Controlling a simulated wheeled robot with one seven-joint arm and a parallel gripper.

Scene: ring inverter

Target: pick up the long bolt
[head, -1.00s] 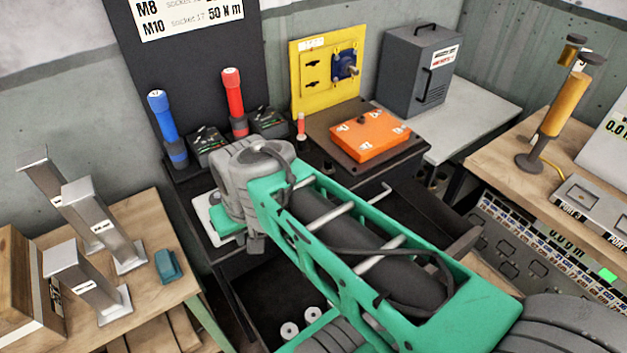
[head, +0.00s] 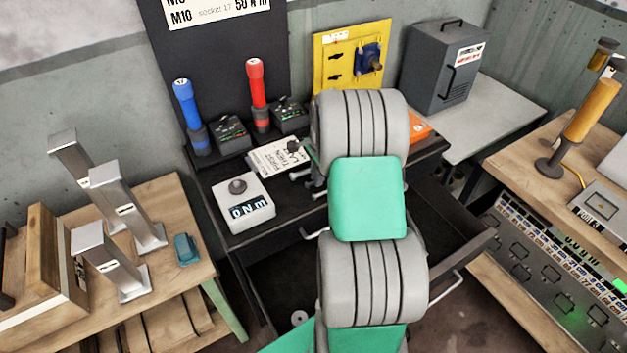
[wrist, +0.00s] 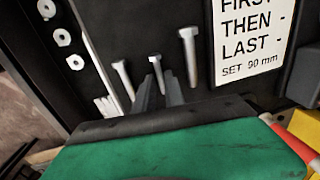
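Three silver bolts lie side by side on a dark surface in the wrist view: a left bolt (wrist: 122,76), a middle bolt (wrist: 155,62) and a right bolt (wrist: 188,52). The right bolt shows the longest visible shank, but the fingers partly hide the middle one, so I cannot be sure which is the long bolt. My gripper (wrist: 159,84) points at the middle bolt, its two grey fingers apart on either side of that bolt's line. I cannot tell whether they touch it. In the head view my arm hides most of the gripper and bolts.
A white torque readout (head: 243,203) is on the dark bench, with blue (head: 188,108) and red (head: 257,88) tools behind. Open drawers lie below. An orange box (head: 419,127) is mostly hidden behind my arm.

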